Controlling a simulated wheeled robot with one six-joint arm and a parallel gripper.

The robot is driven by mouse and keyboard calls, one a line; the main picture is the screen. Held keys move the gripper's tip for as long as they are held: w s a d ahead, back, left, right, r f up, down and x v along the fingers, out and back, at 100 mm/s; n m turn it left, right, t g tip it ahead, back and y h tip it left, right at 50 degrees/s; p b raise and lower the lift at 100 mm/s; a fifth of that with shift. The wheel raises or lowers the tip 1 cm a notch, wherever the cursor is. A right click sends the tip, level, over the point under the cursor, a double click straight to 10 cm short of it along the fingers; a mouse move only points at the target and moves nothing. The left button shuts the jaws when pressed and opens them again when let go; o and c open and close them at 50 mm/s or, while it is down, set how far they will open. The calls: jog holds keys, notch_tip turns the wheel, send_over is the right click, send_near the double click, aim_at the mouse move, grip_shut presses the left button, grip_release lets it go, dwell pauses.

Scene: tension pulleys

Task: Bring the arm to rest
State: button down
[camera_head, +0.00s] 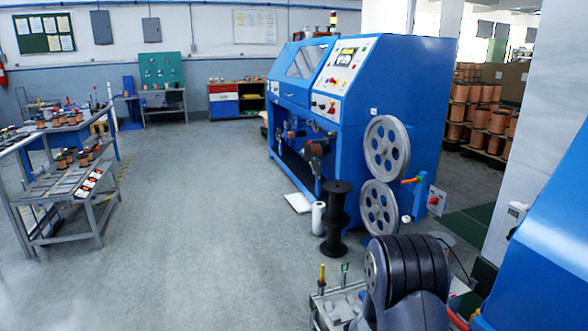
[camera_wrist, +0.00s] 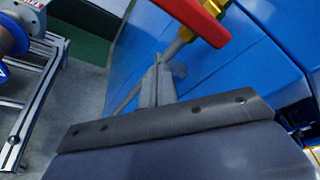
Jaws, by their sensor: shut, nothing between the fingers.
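My gripper (camera_wrist: 158,85) shows in the wrist view, its two grey fingers together with nothing between them. The fingers point toward a blue panelled surface (camera_wrist: 250,65). A grey rod with a yellow part (camera_wrist: 199,20) and a red bar (camera_wrist: 200,18) lies just past the fingertips; I cannot tell if they touch. In the head view my dark grey arm is folded at the bottom right, and the gripper cannot be made out there.
A blue machine (camera_head: 420,120) with two grey pulleys (camera_head: 386,148) stands at centre right. A black spool (camera_head: 337,215) and a white roll (camera_head: 318,219) stand before it. A cart (camera_head: 75,185) is at left. The middle floor (camera_head: 190,220) is clear. An aluminium frame (camera_wrist: 38,105) is left in the wrist view.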

jog(key=s+d+f+n+g+h+b, duration=0.1)
jog(key=s+d+n+h+b, duration=0.2)
jog(key=n, duration=0.4)
jog(key=s+a+p, duration=0.1)
jog(key=a, duration=0.8)
jog(key=shift+a+y+p, duration=0.3)
jog(key=shift+a+y, duration=0.05)
jog(key=shift+y, duration=0.05)
